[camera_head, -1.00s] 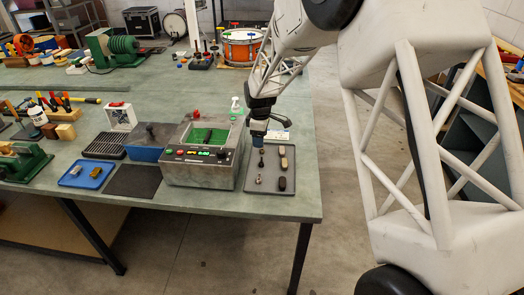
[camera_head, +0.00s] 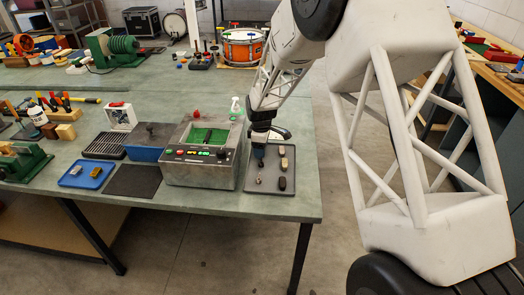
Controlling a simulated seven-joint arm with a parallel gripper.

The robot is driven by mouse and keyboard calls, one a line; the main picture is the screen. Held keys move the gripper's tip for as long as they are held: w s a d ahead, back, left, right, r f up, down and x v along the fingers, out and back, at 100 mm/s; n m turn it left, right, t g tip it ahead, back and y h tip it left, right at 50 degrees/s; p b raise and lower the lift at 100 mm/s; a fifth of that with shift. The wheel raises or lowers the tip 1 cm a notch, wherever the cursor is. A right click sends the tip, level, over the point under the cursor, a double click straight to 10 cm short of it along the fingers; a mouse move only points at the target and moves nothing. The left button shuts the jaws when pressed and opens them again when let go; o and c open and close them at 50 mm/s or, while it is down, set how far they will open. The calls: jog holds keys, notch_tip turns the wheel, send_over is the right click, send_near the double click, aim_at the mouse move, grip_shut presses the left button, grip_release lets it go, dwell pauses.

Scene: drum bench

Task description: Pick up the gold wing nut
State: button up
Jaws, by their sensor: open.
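My gripper (camera_head: 259,151) points down over the upper left part of the grey tray (camera_head: 302,180) at the bench's right end. Its fingers are open, and the small part just below them (camera_head: 260,163) is dark and partly hidden. I cannot tell whether they touch. More small dark and tan pieces lie on this tray, including a tan one (camera_head: 283,163) and a dark one (camera_head: 282,184) to the right of the gripper. A small gold-brown piece (camera_head: 95,171) lies in the blue tray (camera_head: 72,182) at the left. No wing-nut shape can be made out clearly anywhere.
A metal box with a green top and lit buttons (camera_head: 202,172) stands close left of the grey tray. A white spray bottle (camera_head: 235,107) stands behind it. A dark mat (camera_head: 133,181) lies between the box and the blue tray. The bench edge is close in front.

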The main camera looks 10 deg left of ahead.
jog(key=shift+c, duration=0.2)
jog(key=c, duration=0.6)
jog(key=shift+r, duration=0.1)
jog(key=shift+c, duration=0.2)
jog(key=shift+r, duration=1.45)
jog(key=shift+s+r, duration=0.2)
jog(key=shift+r, duration=0.1)
jog(key=s+d, duration=0.1)
jog(key=s, duration=0.4)
jog(key=s+d+r, duration=0.1)
jog(key=s+d, duration=0.1)
jog(key=s, duration=0.2)
jog(key=s+d, duration=0.2)
jog(key=s, duration=0.3)
jog(key=shift+s+d+r, duration=0.1)
jog(key=shift+s+r, duration=0.05)
jog(key=shift+s, duration=0.2)
